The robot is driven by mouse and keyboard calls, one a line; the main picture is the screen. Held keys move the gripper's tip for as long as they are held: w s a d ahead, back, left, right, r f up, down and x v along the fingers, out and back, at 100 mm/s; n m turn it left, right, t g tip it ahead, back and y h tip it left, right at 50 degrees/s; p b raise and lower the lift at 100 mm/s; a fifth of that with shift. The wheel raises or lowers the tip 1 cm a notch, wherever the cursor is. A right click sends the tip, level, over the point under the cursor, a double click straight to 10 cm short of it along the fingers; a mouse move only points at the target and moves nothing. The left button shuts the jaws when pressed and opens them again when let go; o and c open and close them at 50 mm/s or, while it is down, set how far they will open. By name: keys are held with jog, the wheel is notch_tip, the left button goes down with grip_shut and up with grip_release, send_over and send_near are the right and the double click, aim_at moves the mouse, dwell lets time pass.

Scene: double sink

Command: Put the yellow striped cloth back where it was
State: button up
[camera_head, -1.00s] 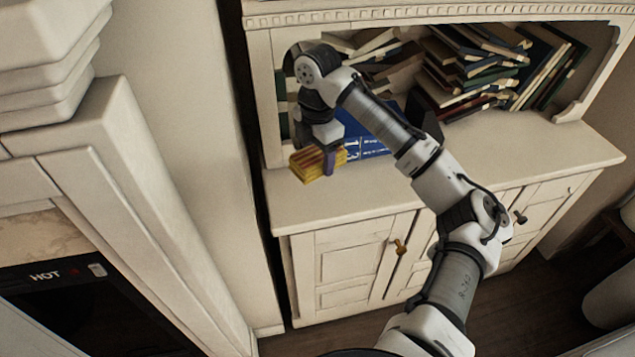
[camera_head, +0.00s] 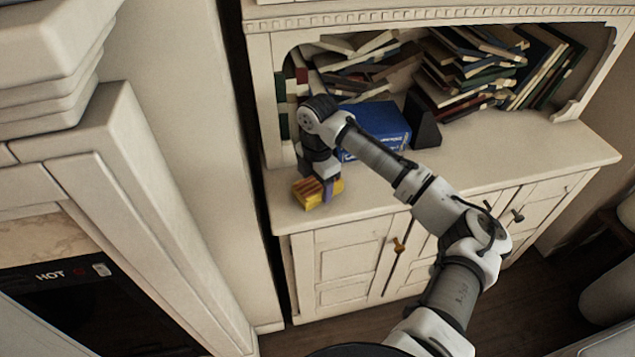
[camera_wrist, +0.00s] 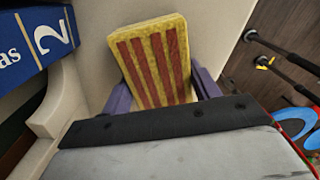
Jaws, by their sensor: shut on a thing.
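The yellow striped cloth (camera_head: 313,194) is a folded, block-like piece with red-brown stripes. It is at the front left of the cabinet top (camera_head: 385,202) in the head view. In the wrist view the cloth (camera_wrist: 150,62) lies between my two purple fingers. My gripper (camera_head: 328,187) is shut on it and points down at the cabinet top. I cannot tell whether the cloth touches the surface or hangs just above it.
A blue box (camera_head: 377,128) with white print stands behind my gripper, and it shows at upper left in the wrist view (camera_wrist: 32,38). A black bookend (camera_head: 422,122) and piled books (camera_head: 470,65) fill the back. The right part of the cabinet top is clear.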

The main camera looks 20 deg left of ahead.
aim_at(318, 183)
jog(key=o, duration=1)
jog(key=shift+f, duration=0.1)
notch_tip(318, 183, up, 12)
jog(key=shift+r+b, duration=0.2)
jog(key=shift+b, duration=0.95)
jog(key=shift+s+f, duration=0.1)
